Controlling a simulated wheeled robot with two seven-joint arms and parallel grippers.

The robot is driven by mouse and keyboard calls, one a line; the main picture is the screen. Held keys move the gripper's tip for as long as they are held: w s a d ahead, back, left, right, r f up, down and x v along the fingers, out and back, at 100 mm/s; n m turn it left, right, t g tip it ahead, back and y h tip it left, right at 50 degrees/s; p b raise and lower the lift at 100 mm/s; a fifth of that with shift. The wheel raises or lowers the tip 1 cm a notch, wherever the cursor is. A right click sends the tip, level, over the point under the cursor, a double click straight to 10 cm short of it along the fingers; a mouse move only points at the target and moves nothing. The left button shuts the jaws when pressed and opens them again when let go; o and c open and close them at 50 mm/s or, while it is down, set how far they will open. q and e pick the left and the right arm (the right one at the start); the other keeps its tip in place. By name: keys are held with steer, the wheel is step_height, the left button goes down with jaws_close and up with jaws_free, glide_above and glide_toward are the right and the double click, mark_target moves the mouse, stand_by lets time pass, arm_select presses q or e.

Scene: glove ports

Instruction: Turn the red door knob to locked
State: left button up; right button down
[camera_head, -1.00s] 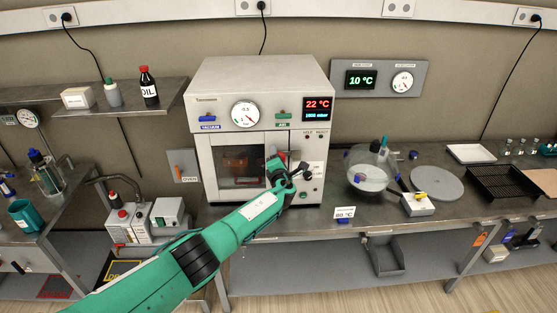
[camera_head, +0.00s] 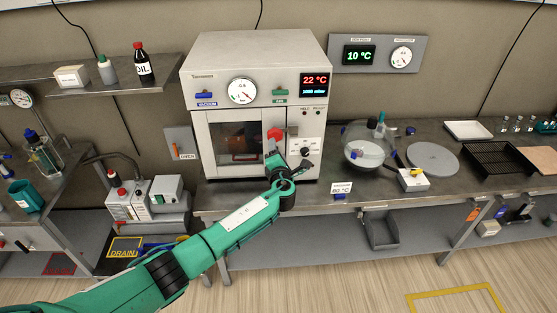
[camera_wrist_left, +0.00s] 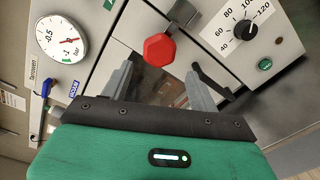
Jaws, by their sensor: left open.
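The red door knob (camera_head: 274,133) is on the right edge of the white oven's door (camera_head: 235,142). In the left wrist view the knob (camera_wrist_left: 159,50) is a red hexagonal head on a metal stem. My left gripper (camera_head: 287,163) is just below and to the right of the knob in the head view. In the left wrist view the open gripper (camera_wrist_left: 158,72) has one finger on each side, with the knob ahead between and beyond the fingertips, apparently untouched. I cannot read any locked mark. My right gripper is not in view.
A black temperature dial (camera_wrist_left: 246,30) and a green button (camera_wrist_left: 265,64) sit right of the knob. A black lever (camera_wrist_left: 212,80) is near the right finger. The pressure gauge (camera_head: 242,90) is above the door. A glass vessel (camera_head: 367,147) stands right of the oven.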

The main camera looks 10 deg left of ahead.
arm_select(q)
steer(key=shift+v, duration=1.7)
